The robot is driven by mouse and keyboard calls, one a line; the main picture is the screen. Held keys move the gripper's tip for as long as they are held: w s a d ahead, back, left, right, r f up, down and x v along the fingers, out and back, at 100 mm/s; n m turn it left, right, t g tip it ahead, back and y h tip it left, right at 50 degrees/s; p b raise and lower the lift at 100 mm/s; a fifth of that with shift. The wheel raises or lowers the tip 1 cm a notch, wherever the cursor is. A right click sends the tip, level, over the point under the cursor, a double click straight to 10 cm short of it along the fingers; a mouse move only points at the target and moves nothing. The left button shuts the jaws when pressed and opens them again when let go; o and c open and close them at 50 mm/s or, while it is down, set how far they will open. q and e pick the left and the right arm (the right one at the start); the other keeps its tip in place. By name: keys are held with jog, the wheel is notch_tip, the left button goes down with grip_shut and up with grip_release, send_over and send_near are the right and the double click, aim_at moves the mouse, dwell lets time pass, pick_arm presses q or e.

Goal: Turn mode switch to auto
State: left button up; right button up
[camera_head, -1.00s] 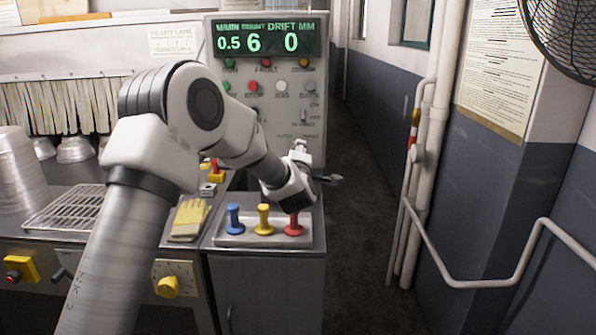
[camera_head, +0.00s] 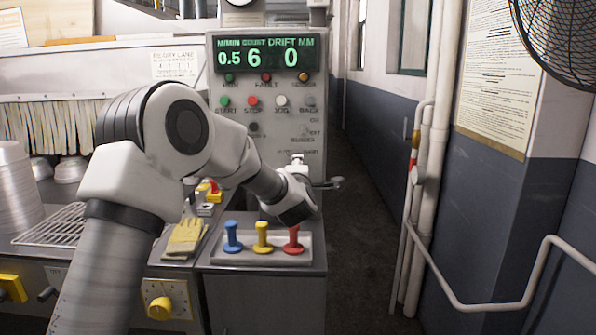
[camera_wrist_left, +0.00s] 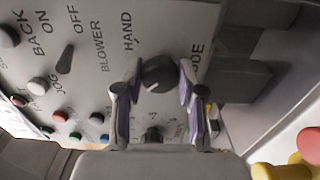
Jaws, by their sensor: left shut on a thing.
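The mode switch is a dark round knob (camera_wrist_left: 158,74) with a pale pointer mark, on the grey control panel (camera_wrist_left: 80,55). It sits beside the printed word HAND and a partly covered label ending in ODE. My left gripper (camera_wrist_left: 159,80) is shut on this knob, one finger on each side. In the head view my left gripper (camera_head: 298,161) is at the lower right of the panel face, and the knob is hidden there. The AUTO side of the label is not readable in the wrist view. My right gripper is not in view.
Blue, yellow and red handled stamps (camera_head: 262,237) stand on a tray just below my left wrist. A glove (camera_head: 186,237) lies left of them. The green display (camera_head: 266,55) is above the buttons. Pipes (camera_head: 425,200) run along the wall, with open floor between.

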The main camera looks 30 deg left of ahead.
pick_arm(q)
jog(key=o, duration=1.1)
jog(key=v, duration=1.2)
jog(key=shift+f, duration=0.15)
